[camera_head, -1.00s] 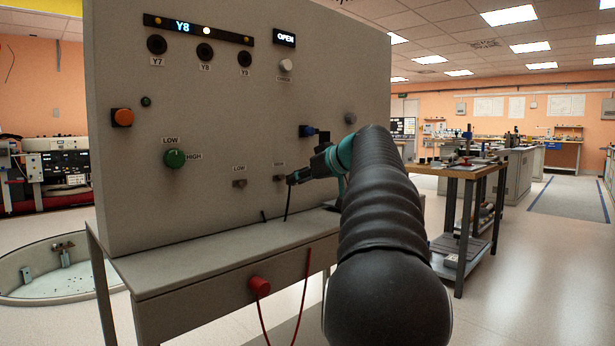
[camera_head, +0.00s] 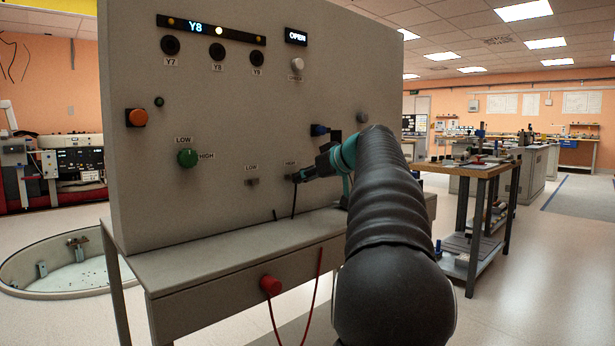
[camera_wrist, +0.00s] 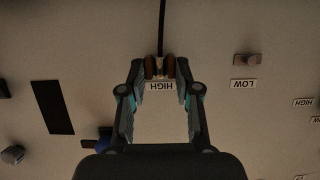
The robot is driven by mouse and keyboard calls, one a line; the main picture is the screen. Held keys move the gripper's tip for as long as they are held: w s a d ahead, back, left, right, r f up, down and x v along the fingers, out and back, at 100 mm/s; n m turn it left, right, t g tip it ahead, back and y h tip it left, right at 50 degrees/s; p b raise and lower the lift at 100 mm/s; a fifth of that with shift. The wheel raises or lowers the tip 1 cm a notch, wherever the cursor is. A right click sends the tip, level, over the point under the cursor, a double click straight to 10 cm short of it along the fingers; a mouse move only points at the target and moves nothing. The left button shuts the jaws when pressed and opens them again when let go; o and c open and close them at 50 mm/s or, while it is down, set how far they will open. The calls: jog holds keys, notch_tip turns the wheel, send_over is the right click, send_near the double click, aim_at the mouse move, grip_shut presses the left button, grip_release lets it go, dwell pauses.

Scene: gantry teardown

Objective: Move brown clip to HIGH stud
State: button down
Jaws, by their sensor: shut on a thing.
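My gripper (camera_head: 299,177) is at the panel's lower right, just under the HIGH label (camera_head: 290,163). In the wrist view my gripper (camera_wrist: 160,74) is shut on the brown clip (camera_wrist: 150,67), a small brown piece between the fingertips with a black lead (camera_wrist: 162,25) running from it. The HIGH label (camera_wrist: 162,86) shows inverted, right beside the clip. The HIGH stud is hidden behind the clip and fingers; I cannot tell if the clip touches it. The LOW stud (camera_head: 252,182) is bare, left of my gripper, and also shows in the wrist view (camera_wrist: 247,60).
The grey panel (camera_head: 135,80) stands on a bench (camera_head: 190,275). A green knob (camera_head: 187,158) and a blue part (camera_head: 318,130) stick out from it. A red plug (camera_head: 270,286) with a red lead is on the bench front. A workbench (camera_head: 468,170) stands at the right.

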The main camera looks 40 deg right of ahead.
jog(key=shift+w+r+p, duration=0.1)
jog(key=shift+w+p, duration=0.3)
jog(key=shift+w, duration=0.75)
jog(key=c, duration=0.7)
grip_release()
jog(key=shift+c, duration=0.2)
jog(key=f+b+v, duration=0.1)
jog(key=v, duration=1.4)
jog(key=shift+s+f+b, duration=0.15)
jog(key=shift+s+b, duration=0.15)
jog(key=shift+s, duration=0.35)
